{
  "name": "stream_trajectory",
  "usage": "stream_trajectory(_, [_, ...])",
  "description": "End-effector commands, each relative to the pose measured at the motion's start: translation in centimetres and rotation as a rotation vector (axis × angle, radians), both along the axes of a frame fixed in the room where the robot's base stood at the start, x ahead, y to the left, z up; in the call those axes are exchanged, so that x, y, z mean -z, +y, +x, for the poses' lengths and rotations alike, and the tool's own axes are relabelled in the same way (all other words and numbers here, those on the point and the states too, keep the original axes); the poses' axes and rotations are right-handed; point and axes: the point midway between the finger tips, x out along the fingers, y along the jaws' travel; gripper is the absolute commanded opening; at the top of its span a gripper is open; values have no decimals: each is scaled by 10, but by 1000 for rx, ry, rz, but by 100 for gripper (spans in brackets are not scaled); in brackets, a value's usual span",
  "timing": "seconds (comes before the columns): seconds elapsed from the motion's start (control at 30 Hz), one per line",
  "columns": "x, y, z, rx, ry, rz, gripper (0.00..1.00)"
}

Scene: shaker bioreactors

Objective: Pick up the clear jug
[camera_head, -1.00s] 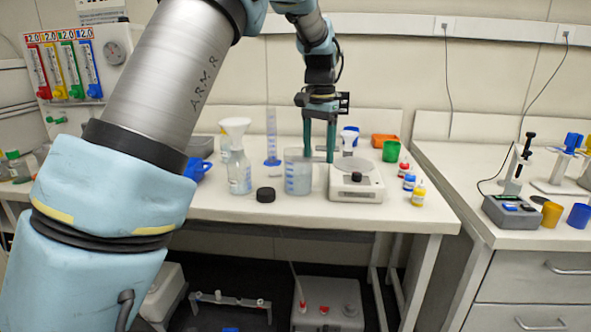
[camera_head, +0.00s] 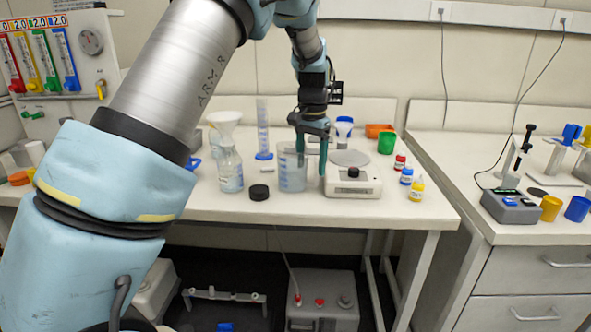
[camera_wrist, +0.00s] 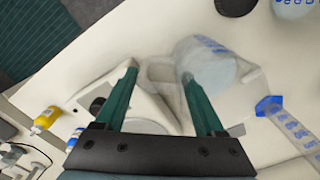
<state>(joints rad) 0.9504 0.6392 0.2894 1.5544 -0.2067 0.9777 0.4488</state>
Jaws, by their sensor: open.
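The clear jug (camera_head: 291,175) stands upright on the white bench, left of the white balance (camera_head: 353,188). It is see-through with blue marks. My gripper (camera_head: 311,167) is open, pointing down at the jug's right side. One green finger overlaps the jug's rim; the other is between the jug and the balance. In the wrist view, the jug (camera_wrist: 212,66) is behind the right finger, and its pale handle shows between the open fingers (camera_wrist: 159,70). I cannot tell whether the right finger is inside the jug or touches it.
Several small bottles, including a yellow one (camera_head: 416,190), and a green cup (camera_head: 387,143) are to the right.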

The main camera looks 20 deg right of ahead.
Motion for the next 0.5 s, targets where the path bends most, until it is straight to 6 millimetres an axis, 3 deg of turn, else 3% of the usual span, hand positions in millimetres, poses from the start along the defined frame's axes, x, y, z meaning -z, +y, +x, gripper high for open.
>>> stream_trajectory(0.23, [34,3,-3,-2,2,1,71])
stream_trajectory(0.5, [42,3,-3,-1,1,0,71])
